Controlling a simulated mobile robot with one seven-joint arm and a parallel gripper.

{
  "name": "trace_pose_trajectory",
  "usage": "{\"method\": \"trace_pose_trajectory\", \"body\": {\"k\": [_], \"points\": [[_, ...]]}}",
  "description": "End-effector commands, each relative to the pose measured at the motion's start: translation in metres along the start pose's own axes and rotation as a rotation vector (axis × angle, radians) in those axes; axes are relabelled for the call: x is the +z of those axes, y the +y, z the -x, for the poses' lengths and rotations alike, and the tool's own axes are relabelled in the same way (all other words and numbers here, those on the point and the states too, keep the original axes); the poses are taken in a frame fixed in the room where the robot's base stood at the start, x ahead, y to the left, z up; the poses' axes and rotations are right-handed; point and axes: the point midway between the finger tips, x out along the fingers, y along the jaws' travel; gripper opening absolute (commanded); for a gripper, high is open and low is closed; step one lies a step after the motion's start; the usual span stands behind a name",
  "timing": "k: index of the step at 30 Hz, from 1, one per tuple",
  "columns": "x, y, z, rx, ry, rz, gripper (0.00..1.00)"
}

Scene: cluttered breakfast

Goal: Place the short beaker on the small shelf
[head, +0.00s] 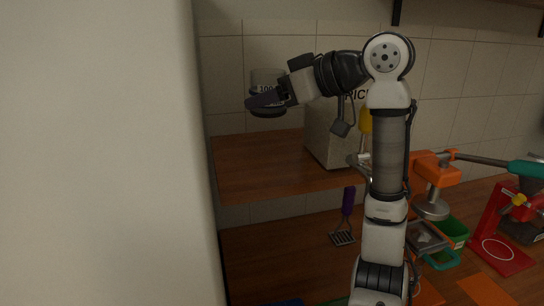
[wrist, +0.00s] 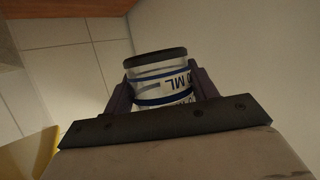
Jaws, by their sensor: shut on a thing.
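The short beaker (head: 268,76) is a clear vessel with dark "100" lettering, seen in the head view at the end of my arm. The gripper also shows in the wrist view (wrist: 163,92). The small shelf (head: 262,168) is a brown wooden board below the beaker, with clear air between them.
A box marked "RIC" (head: 328,138) stands on the shelf behind my arm. A large pale surface (head: 100,150) fills the left of the head view. A purple-handled masher (head: 347,205), green containers (head: 453,233) and a red stand (head: 496,240) are lower right. The shelf's left part is bare.

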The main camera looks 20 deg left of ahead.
Motion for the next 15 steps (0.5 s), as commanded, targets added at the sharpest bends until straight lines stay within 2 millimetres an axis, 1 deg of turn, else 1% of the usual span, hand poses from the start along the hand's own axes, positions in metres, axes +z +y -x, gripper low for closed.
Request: {"method": "trace_pose_trajectory", "body": {"k": [1, 3, 9, 12, 15], "points": [[0.010, 0.001, -0.004, -0.001, 0.000, -0.004, 0.19], [0.024, 0.001, -0.009, -0.001, -0.001, -0.005, 0.19], [0.061, 0.000, -0.025, -0.001, 0.000, -0.005, 0.19], [0.074, 0.000, -0.031, 0.000, 0.000, -0.002, 0.19], [0.083, 0.000, -0.035, 0.000, -0.001, -0.002, 0.19]]}}
